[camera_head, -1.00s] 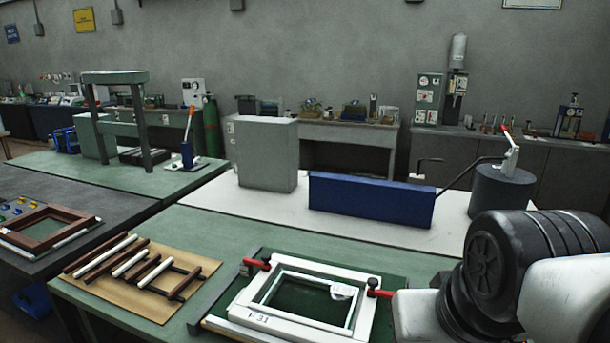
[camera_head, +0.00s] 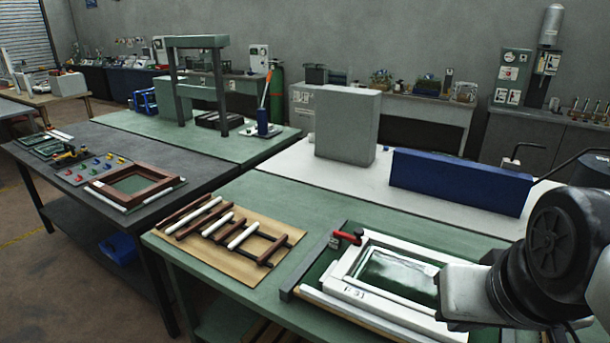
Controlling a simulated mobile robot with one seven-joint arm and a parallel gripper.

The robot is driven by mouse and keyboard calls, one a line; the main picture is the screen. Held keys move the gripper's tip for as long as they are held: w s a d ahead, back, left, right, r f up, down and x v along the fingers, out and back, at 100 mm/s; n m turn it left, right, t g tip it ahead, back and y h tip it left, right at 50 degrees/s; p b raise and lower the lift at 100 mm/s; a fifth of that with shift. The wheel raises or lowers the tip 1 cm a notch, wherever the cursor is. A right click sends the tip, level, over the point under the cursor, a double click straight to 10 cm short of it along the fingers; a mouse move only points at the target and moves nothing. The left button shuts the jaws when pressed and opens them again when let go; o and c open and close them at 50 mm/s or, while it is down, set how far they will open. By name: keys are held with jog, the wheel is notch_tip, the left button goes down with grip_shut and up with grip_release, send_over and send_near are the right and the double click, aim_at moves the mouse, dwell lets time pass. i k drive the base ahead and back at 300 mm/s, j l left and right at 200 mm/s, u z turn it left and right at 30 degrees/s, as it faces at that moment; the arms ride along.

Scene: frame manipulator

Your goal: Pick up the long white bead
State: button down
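White and brown bars lie side by side on a tan board (camera_head: 272,222) on the green bench. One white bead (camera_head: 203,208) lies near the board's far left end. Another white bead (camera_head: 243,234) lies nearer the middle, and a further pale one lies between them. From this angle I cannot tell surely which white bead is longest. Part of my arm shows at the right edge, over the right end of a white frame. My gripper's fingers are not in view.
The white frame (camera_head: 370,310) with a red-handled clamp (camera_head: 347,237) stands right of the board. A blue box (camera_head: 460,182) and grey cabinet (camera_head: 347,125) stand behind. A dark table (camera_head: 60,180) at left holds a brown frame (camera_head: 135,183).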

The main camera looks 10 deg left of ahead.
aim_at(173, 230)
jog(key=j, duration=0.45)
jog(key=i+j+u, duration=0.1)
jog(key=j, duration=0.35)
jog(key=i+j, duration=0.1)
jog(key=j, duration=0.4)
jog(key=j+u, duration=0.1)
jog(key=j, duration=0.35)
jog(key=i+j, duration=0.15)
jog(key=j, duration=0.3)
jog(key=i+j+u, duration=0.1)
jog(key=j, duration=0.35)
jog(key=i+j, duration=0.1)
jog(key=j, duration=0.35)
jog(key=z, duration=1.95)
jog(key=u, duration=1.95)
jog(key=z, duration=1.1)
